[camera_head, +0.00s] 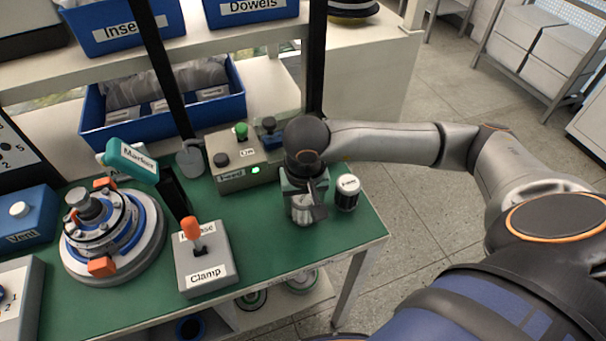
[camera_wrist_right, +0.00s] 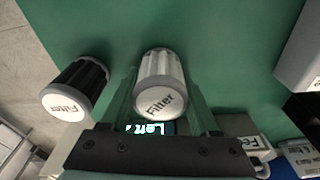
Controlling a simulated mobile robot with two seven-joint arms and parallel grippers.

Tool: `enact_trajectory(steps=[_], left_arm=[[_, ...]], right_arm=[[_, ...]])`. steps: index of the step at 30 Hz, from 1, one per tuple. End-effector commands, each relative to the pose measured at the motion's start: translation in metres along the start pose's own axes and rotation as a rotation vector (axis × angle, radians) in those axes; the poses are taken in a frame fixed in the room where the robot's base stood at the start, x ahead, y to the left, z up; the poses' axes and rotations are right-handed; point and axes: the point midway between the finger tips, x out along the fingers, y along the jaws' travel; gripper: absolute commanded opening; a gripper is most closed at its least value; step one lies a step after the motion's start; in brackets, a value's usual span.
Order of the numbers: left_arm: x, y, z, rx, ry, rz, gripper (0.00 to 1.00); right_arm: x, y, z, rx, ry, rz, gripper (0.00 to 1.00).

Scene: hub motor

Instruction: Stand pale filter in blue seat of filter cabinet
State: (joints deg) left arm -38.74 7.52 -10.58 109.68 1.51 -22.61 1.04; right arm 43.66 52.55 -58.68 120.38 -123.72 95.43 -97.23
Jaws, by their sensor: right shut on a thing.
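The pale filter (camera_wrist_right: 160,82) is a light ribbed cylinder with a white cap lettered "Filter". In the right wrist view it sits between the fingers of my right gripper (camera_wrist_right: 158,108), which is shut on it. In the head view my right gripper (camera_head: 304,196) points down over the right part of the green bench, and the pale filter (camera_head: 302,213) is partly hidden by it. I cannot tell whether the filter touches the bench. I cannot make out the filter cabinet or its blue seat. My left gripper is not in view.
A black filter with white cap (camera_head: 347,193) stands close to the right of my gripper; it also shows in the wrist view (camera_wrist_right: 76,88). A control box (camera_head: 240,163) is behind left, a clamp box (camera_head: 206,262) front left, a round hub fixture (camera_head: 113,235) farther left. Front-right bench is clear.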

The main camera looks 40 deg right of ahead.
Motion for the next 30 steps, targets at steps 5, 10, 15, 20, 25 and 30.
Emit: enact_trajectory(steps=[5, 10, 15, 20, 25, 30], left_arm=[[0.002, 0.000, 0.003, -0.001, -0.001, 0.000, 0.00], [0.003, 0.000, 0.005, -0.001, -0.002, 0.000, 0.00], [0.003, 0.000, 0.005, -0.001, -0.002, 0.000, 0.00], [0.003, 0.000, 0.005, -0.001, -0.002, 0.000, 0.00], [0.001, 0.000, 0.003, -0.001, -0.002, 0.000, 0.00], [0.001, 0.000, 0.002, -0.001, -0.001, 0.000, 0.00]], right_arm=[[0.002, 0.000, 0.000, 0.000, 0.000, -0.001, 0.00], [0.003, 0.000, 0.001, 0.000, -0.001, 0.000, 0.70], [0.003, 0.000, 0.001, 0.001, -0.001, 0.000, 0.89], [0.003, 0.000, 0.001, 0.001, -0.001, 0.000, 0.92], [0.000, 0.000, 0.000, 0.001, -0.001, 0.000, 0.92], [-0.018, -0.001, -0.001, 0.000, 0.005, -0.005, 0.92]])
